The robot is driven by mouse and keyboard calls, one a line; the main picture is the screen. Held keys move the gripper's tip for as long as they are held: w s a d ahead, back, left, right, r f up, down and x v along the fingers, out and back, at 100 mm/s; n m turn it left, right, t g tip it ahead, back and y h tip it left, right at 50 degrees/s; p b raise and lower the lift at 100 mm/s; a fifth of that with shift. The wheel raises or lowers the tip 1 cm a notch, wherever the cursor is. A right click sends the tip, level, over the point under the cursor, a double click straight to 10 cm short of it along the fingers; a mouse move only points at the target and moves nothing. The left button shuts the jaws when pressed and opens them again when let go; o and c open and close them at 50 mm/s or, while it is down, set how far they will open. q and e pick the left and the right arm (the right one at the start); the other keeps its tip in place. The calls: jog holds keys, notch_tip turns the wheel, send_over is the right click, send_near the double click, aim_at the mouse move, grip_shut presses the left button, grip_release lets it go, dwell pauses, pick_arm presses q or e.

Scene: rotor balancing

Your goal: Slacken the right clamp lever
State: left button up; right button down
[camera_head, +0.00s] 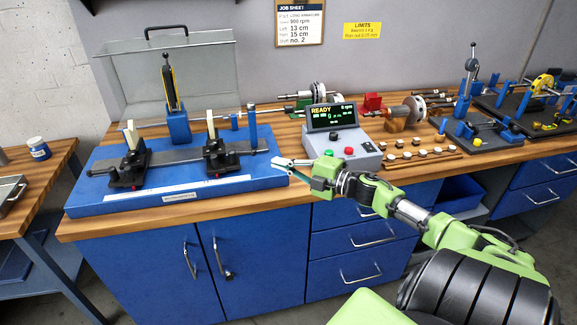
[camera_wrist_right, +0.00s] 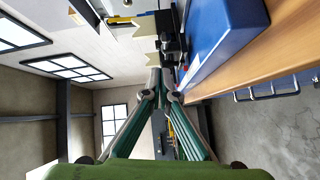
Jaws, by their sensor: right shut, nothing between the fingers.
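A blue balancing stand (camera_head: 240,184) lies on the bench and carries two black sliding supports with pale upright blocks. The right support (camera_head: 222,160) has a small red-tipped part low at its front, which may be the right clamp lever (camera_head: 215,175); it is too small to tell its setting. The left support (camera_head: 127,172) has a similar part. My right gripper (camera_head: 276,162) is shut and empty at the stand's right end, apart from the right support. In the right wrist view, my gripper's closed fingers (camera_wrist_right: 160,80) point along the blue stand (camera_wrist_right: 225,38). My left gripper is out of view.
A grey control box (camera_head: 352,151) with a READY display stands just right of the stand. Rotors (camera_head: 405,110) and a tray of small weights (camera_head: 425,155) are farther right. A clear hood (camera_head: 205,75) rises behind the stand. The wooden front edge is narrow.

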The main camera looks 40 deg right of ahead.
jog(key=shift+s+d, duration=0.65)
jog(key=shift+s, duration=0.1)
jog(key=shift+f, duration=0.15)
